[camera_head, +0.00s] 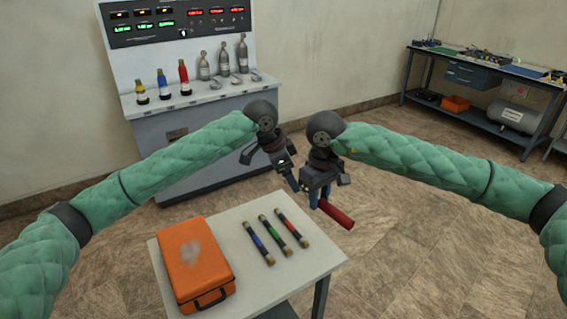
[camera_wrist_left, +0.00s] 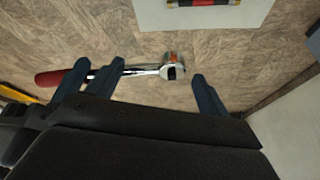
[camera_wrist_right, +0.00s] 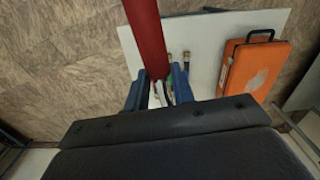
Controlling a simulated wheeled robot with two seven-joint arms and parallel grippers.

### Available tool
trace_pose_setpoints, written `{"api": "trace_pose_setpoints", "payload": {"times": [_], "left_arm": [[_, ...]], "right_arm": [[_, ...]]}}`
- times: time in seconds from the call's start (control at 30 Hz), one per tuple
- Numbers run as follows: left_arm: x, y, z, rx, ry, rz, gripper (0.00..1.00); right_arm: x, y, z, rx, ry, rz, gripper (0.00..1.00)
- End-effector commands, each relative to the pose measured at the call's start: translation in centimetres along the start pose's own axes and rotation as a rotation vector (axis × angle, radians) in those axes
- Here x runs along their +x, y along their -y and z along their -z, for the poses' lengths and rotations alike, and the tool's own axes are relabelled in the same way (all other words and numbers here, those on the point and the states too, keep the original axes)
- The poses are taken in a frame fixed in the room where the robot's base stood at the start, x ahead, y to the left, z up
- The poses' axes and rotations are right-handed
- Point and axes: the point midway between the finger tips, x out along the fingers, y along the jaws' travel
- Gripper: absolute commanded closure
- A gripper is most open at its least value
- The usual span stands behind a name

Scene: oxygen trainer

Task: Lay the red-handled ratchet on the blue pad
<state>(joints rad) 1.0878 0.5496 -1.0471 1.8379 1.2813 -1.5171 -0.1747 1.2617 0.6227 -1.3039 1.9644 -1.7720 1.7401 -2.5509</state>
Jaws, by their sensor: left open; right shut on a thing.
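The red-handled ratchet (camera_head: 336,214) is in my right gripper (camera_head: 324,197), held in the air at the table's right edge. Its red handle (camera_wrist_right: 147,38) rises from between the blue fingers in the right wrist view. In the left wrist view its shiny head (camera_wrist_left: 174,67) shows in line with the gap between my left fingers, and its red handle points left. My left gripper (camera_head: 271,171) is open beside the right one; whether it touches the ratchet cannot be told. A blue-green surface (camera_head: 456,53) lies on the far bench; I cannot tell if it is the blue pad.
The white table (camera_head: 222,221) bears an orange case (camera_head: 196,257) and several dark tubes with coloured bands (camera_head: 275,237). Behind stands a grey console (camera_head: 197,117) with bottles. A dark workbench (camera_head: 470,101) stands at the back right. The floor between is clear.

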Motion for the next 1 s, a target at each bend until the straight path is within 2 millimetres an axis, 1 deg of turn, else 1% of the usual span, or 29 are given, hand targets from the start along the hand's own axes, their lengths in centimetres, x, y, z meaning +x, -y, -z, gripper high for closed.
{"api": "trace_pose_setpoints", "payload": {"times": [0.1, 0.2, 0.5, 0.53, 0.57, 0.6, 0.8, 0.97, 1.0], "left_arm": [[1.0, 0.0, 0.0, 0.000, 0.001, -0.001, 0.20], [1.4, 0.0, 0.0, 0.000, 0.000, 0.000, 0.20], [1.6, 0.0, 0.0, 0.000, 0.000, 0.001, 0.20], [1.6, 0.0, 0.0, 0.000, -0.001, 0.001, 0.24], [1.6, 0.0, 0.0, 0.000, -0.001, 0.001, 0.30], [1.5, 0.0, 0.0, 0.000, -0.001, 0.001, 0.38], [1.5, 0.1, 0.1, 0.000, -0.002, 0.002, 0.76], [1.4, 0.0, 0.2, 0.000, -0.003, 0.002, 0.77], [1.4, 0.0, 0.2, 0.001, -0.005, 0.002, 0.82]], "right_arm": [[-0.1, 0.0, 0.0, 0.000, -0.001, 0.000, 1.00], [-0.1, 0.0, 0.0, -0.001, -0.002, 0.000, 1.00], [-0.1, 0.1, 0.0, -0.001, -0.001, 0.001, 1.00], [-0.1, 0.1, 0.0, -0.001, -0.001, 0.001, 1.00], [-0.1, 0.1, 0.0, -0.001, -0.001, 0.001, 1.00], [-0.1, 0.1, 0.0, -0.001, -0.001, 0.001, 1.00], [0.0, 0.1, 0.0, -0.002, 0.000, 0.001, 1.00], [0.0, 0.2, 0.0, -0.002, 0.000, 0.002, 1.00], [0.0, 0.2, 0.0, -0.002, 0.000, 0.002, 0.71]]}}
